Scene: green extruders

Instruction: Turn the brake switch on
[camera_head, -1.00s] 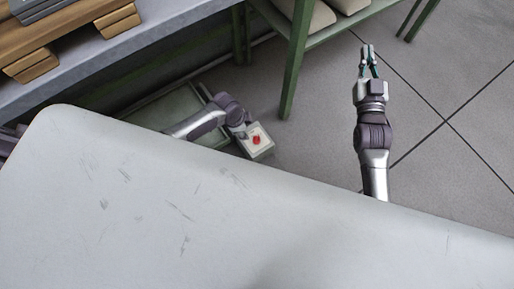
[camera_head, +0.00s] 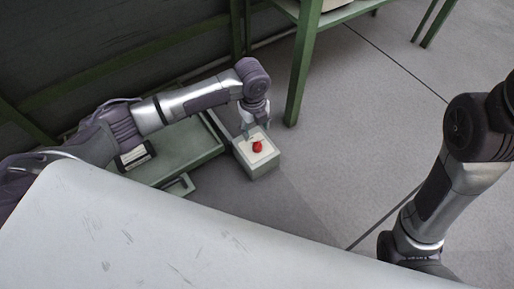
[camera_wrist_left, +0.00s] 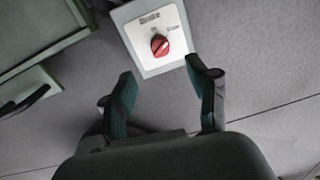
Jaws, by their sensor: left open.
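The brake switch is a red rotary knob (camera_head: 258,146) on the pale top plate of a grey-green box (camera_head: 264,167). In the left wrist view the red knob (camera_wrist_left: 160,45) has a light pointer mark tilted up to the right. The label above it seems to read "Brake"; the smaller position marks are too blurred to read. My left gripper (camera_head: 247,128) hangs at the back-left edge of the box. In the left wrist view its fingers (camera_wrist_left: 162,82) are apart and empty, with the knob ahead, beyond the fingertips. My right gripper is out of view.
A pale worn surface (camera_head: 150,235) fills the lower left. A green machine base (camera_head: 185,150) with a handle (camera_head: 181,184) stands left of the box. A green table leg (camera_head: 300,75) rises behind it. The floor right of the box is clear.

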